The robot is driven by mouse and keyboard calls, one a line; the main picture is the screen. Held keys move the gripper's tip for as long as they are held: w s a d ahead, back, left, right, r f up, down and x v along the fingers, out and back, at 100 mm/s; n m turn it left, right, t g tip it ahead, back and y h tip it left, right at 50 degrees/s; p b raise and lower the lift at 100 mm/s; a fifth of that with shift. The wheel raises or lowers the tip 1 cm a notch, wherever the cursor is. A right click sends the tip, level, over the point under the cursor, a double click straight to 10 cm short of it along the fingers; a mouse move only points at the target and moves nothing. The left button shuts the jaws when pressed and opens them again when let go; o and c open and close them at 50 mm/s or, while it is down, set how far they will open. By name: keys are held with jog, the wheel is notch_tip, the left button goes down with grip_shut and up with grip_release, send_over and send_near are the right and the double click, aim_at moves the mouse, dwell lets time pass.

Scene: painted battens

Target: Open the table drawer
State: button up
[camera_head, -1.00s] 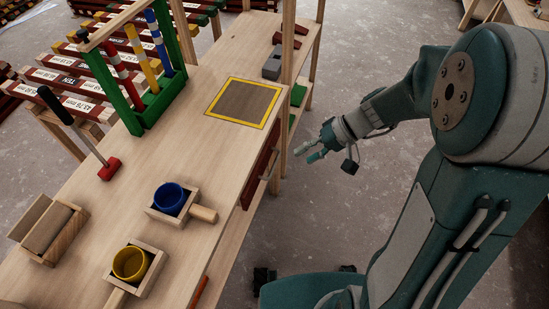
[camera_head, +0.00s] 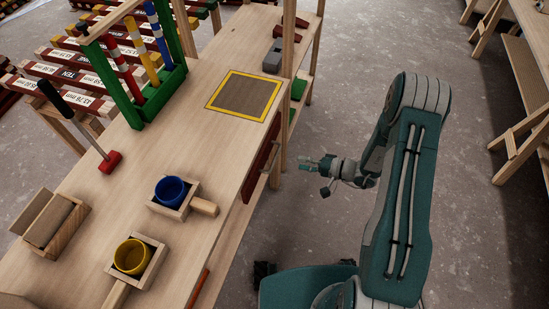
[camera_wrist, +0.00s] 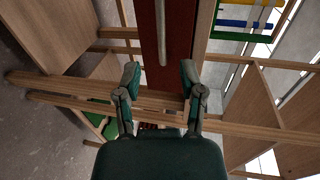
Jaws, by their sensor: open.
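The table drawer (camera_head: 258,168) has a dark red front set in the right side of the wooden table (camera_head: 130,195). It looks shut. A pale bar handle (camera_head: 270,157) stands out from its front. In the wrist view the red drawer front (camera_wrist: 180,45) runs up the middle, with the handle (camera_wrist: 161,30) as a pale rod along it. My gripper (camera_head: 312,166) is to the right of the drawer, apart from the handle. In the wrist view my gripper (camera_wrist: 160,78) is open and empty, its two fingers spread on either side of the line of the handle.
A blue cup (camera_head: 171,190) and a yellow cup (camera_head: 131,256) sit in wooden holders on the tabletop. A green rack (camera_head: 165,92) with painted battens and a red-headed mallet (camera_head: 109,162) stand farther back. A wooden post (camera_head: 287,80) rises beyond the drawer.

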aim_at(274, 158)
jog(key=x, duration=1)
grip_shut()
